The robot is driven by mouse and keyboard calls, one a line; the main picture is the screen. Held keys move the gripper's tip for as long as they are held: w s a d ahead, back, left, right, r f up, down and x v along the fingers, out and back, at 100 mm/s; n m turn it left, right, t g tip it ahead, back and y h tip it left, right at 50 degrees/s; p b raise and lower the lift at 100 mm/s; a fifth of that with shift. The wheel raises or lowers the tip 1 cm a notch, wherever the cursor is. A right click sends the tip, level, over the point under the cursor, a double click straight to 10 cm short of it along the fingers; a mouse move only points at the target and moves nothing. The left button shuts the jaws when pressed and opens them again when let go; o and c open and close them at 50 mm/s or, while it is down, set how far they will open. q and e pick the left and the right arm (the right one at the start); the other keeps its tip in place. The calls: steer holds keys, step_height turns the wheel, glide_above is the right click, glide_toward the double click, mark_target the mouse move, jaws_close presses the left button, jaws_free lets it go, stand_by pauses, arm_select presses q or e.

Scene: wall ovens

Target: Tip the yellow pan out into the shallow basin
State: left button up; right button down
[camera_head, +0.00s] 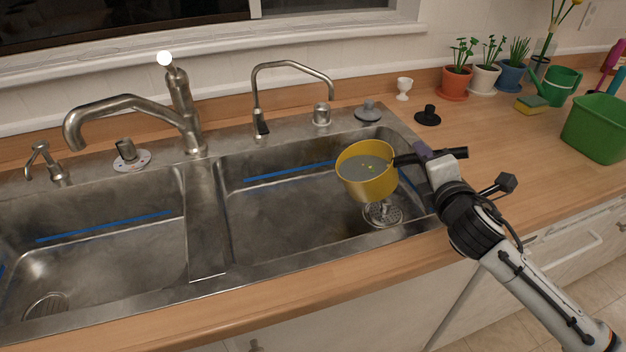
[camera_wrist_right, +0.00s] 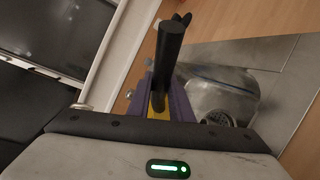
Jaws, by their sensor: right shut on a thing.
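The yellow pan (camera_head: 368,182) hangs over the right basin (camera_head: 285,215), near its right end and above the drain. It looks about level and holds greyish contents with small yellow specks. My right gripper (camera_head: 428,158) is shut on the pan's dark handle. In the right wrist view the handle (camera_wrist_right: 168,60) stands between the purple fingers (camera_wrist_right: 165,100), with a sliver of yellow pan below. The left basin (camera_head: 110,255) is empty. I cannot tell for sure which basin is shallower. My left gripper is out of view.
Faucets (camera_head: 140,110) rise behind the basins, and a divider (camera_head: 207,235) separates them. A black stopper (camera_head: 427,116), a white egg cup (camera_head: 404,88), potted plants (camera_head: 455,82), a sponge (camera_head: 532,104) and a green bin (camera_head: 597,128) stand on the right counter.

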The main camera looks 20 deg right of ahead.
steer(key=shift+w+a+r+n+h+p, duration=0.2)
steer(key=shift+a+r+n, duration=0.3)
steer(key=shift+a+r, duration=0.5)
steer(key=shift+w+a+r+n+h+p, duration=0.1)
steer(key=shift+a+r+n+p, duration=0.3)
steer(key=shift+a+r, duration=0.6)
steer(key=shift+a, duration=0.1)
steer(key=shift+a+r+n, duration=0.25)
steer(key=shift+n, duration=0.05)
steer(key=shift+a, duration=0.1)
steer(key=shift+w+a+r, duration=0.1)
steer(key=shift+a+r, duration=0.25)
